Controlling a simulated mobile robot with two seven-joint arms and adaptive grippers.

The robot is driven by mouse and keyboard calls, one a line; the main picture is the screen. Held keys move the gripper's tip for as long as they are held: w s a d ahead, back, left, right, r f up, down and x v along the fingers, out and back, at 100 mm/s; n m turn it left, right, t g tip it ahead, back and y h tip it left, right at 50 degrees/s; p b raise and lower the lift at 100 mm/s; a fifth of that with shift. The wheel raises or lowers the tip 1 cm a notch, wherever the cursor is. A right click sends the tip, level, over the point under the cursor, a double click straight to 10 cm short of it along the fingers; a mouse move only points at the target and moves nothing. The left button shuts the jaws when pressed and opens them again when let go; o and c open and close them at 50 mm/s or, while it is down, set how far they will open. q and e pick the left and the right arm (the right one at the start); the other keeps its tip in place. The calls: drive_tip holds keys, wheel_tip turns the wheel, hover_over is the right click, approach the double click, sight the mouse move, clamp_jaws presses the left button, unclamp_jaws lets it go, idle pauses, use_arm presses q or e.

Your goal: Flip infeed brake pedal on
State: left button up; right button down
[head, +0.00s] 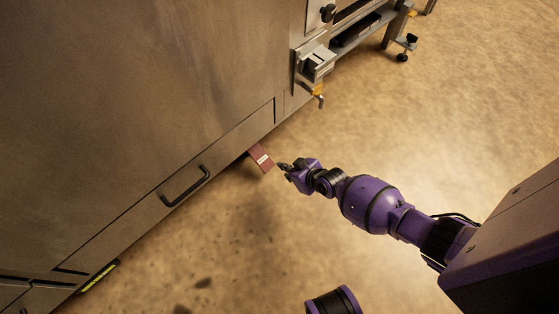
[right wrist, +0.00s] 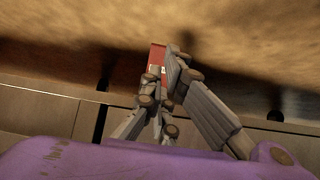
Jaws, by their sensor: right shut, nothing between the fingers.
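The brake pedal (head: 261,159) is a small red plate with a white label, sticking out from under the lower edge of the machine in the head view. It also shows in the right wrist view (right wrist: 157,57), partly hidden behind the fingers. My right gripper (head: 281,165) is shut and empty, with its fingertips close beside the pedal's right edge. In the right wrist view the fingers (right wrist: 168,75) overlap the pedal; I cannot tell if they touch it. My left gripper is not in view.
The large metal machine (head: 120,100) fills the left side, with a black handle (head: 185,186) on its low panel. A bracket (head: 316,64) juts out above right of the pedal. The brown floor (head: 440,130) to the right is clear.

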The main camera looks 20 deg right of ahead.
drive_tip(key=shift+s+d+r+p, duration=0.2)
drive_tip(key=shift+s+d+r, duration=0.05)
drive_tip(key=shift+s, duration=0.55)
drive_tip(key=shift+s+d+r+p, duration=0.25)
drive_tip(key=shift+s+d+r, duration=0.05)
drive_tip(key=shift+s, duration=0.5)
drive_tip(key=shift+s+d+r+p, duration=0.2)
drive_tip(key=shift+s+d+r, duration=0.05)
drive_tip(key=shift+s, duration=0.55)
